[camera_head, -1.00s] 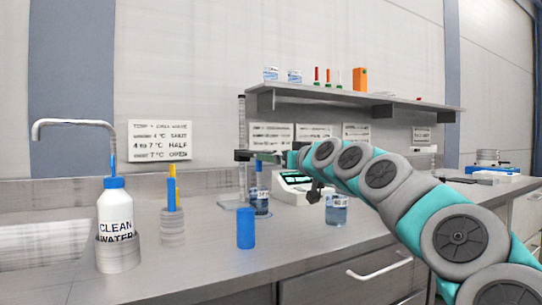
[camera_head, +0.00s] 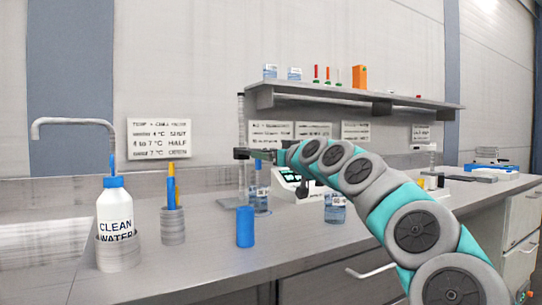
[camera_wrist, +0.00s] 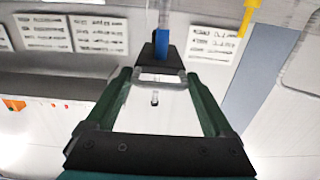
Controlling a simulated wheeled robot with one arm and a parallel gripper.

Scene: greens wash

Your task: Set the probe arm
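The probe stand's thin upright column (camera_head: 241,165) stands on the counter near the middle of the head view. A dark probe arm (camera_head: 243,153) sits on it at about the height of my gripper (camera_head: 268,154). In the wrist view, a black block (camera_wrist: 160,62) with a pale lower edge lies between the tips of the two green fingers of my gripper (camera_wrist: 161,76). A blue part (camera_wrist: 161,40) shows just past the block. The fingers stand apart, and I cannot tell whether they press on the block. A labelled bottle (camera_head: 259,198) stands below, beside the column.
A blue cylinder (camera_head: 245,227) stands in front of the stand. A second bottle (camera_head: 335,208) and a white device (camera_head: 288,187) are to the right. The clean water bottle (camera_head: 115,215) and a pen-like holder (camera_head: 172,225) are at left. A shelf (camera_head: 350,97) hangs above.

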